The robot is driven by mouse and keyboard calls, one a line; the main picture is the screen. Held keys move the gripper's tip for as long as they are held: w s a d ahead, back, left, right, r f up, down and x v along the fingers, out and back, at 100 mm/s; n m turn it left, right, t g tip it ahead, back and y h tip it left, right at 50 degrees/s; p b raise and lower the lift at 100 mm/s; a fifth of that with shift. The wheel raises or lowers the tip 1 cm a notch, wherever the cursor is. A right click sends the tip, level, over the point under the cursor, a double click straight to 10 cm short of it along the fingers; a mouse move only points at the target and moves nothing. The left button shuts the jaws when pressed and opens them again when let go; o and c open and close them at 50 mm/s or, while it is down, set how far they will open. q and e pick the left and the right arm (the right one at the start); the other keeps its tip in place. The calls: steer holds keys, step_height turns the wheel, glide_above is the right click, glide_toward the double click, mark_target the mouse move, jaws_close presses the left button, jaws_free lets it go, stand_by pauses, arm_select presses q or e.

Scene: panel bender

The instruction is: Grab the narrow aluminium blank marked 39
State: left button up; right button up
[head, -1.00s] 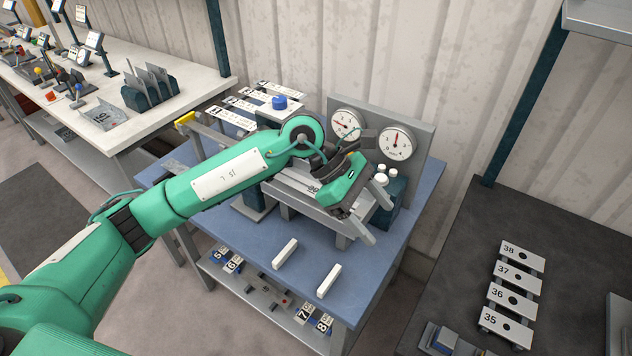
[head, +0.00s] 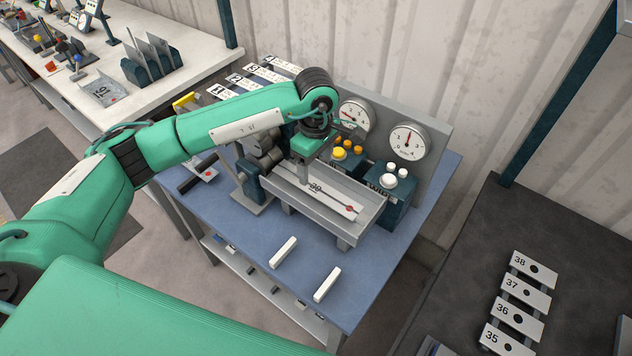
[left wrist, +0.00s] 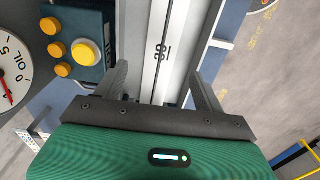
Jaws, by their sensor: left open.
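The narrow aluminium blank marked 39 (head: 332,198) lies lengthwise in a grey trough (head: 362,226) on the blue table, with a red dot near its right end. It also shows in the left wrist view (left wrist: 158,70), its number just ahead of my jaws. My left gripper (head: 303,172) points down over the blank, toward its left part. In the left wrist view my left gripper (left wrist: 163,82) is open, with one finger on each side of the blank. I cannot tell how far above it the fingertips are. My right gripper is out of view.
Behind the trough stand a dial panel (head: 432,118), a yellow-button box (head: 348,158) and a white-button box (head: 395,195). Two white bars (head: 327,284) lie on the blue table's front. Plates numbered 35 to 38 (head: 516,318) lie on the dark table at right.

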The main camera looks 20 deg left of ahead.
mark_target(316, 187)
arm_select(q)
steer(key=shift+s+f+p, duration=0.15)
steer(key=shift+f+p, duration=0.4)
steer(key=shift+f, duration=0.05)
step_height(316, 187, down, 4)
steer(key=shift+r+p, duration=0.1)
steer(key=shift+p, duration=1.15)
steer(key=shift+f, duration=0.4)
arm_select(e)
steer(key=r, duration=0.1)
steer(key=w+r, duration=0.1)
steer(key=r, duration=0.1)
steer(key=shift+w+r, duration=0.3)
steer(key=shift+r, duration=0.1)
arm_select(q)
steer(key=shift+c, duration=0.4)
steer(key=c, duration=1.1)
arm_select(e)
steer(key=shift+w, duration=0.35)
arm_select(q)
steer(key=shift+o, duration=0.2)
